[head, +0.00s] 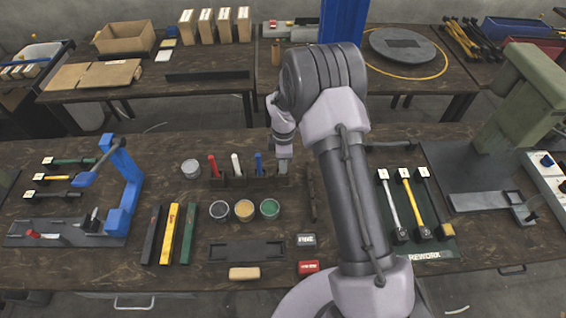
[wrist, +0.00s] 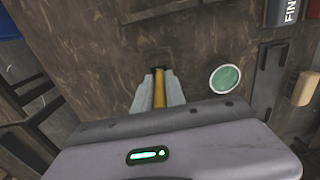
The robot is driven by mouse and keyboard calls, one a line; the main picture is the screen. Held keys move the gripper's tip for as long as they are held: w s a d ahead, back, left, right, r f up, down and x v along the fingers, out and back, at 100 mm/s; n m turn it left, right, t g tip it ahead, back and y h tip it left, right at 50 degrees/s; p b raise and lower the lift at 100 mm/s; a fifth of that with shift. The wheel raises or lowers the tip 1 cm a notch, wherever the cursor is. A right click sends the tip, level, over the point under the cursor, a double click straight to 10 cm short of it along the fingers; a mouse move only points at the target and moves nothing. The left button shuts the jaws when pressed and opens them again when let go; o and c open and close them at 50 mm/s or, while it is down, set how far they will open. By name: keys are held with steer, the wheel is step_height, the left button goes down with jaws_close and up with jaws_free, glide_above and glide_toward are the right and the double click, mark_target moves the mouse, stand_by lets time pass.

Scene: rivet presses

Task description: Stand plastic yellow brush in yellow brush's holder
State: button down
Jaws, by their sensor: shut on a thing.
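In the wrist view, my gripper (wrist: 158,90) is shut on the yellow brush (wrist: 159,90); a narrow yellow length of it shows between the fingers. The rest of the brush is hidden. In the head view, my gripper (head: 283,166) points down at the right end of a dark rack (head: 247,182), and I cannot make out the brush there. The rack holds a red (head: 212,165), a white (head: 235,164) and a blue (head: 258,163) handle upright. A small dark patch (wrist: 160,68) lies just beyond the fingertips. I cannot tell whether the brush touches the rack.
Several cups stand in front of the rack, including a green one (head: 270,208), also in the wrist view (wrist: 225,79). A dark bar (head: 310,192) lies to the right. A dark tray (head: 247,250) lies nearer. A blue press (head: 122,190) stands left and a green press (head: 520,100) right.

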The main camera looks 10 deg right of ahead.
steer(key=c, duration=1.3)
jaws_free()
steer(key=s+r+m+t, duration=0.1)
steer(key=s+r+m, duration=0.1)
steer(key=r, duration=1)
steer(key=s+r+m, duration=0.2)
steer(key=r, duration=0.9)
steer(key=s+a+r+m+t+b, duration=0.2)
steer(key=s+r+m+b, duration=0.3)
steer(key=s, duration=0.5)
steer(key=s+a+f+m+t+y+b, duration=0.1)
steer(key=s+m+b, duration=0.1)
steer(key=s+m, duration=0.3)
steer(key=s+a+f+m+t+b, duration=0.1)
steer(key=s+f+m+b, duration=0.1)
steer(key=s+m, duration=0.4)
steer(key=s, duration=0.4)
steer(key=shift+a+f+t+y, duration=0.15)
steer(key=shift+f+t+y, duration=0.15)
steer(key=shift+t+y, duration=0.1)
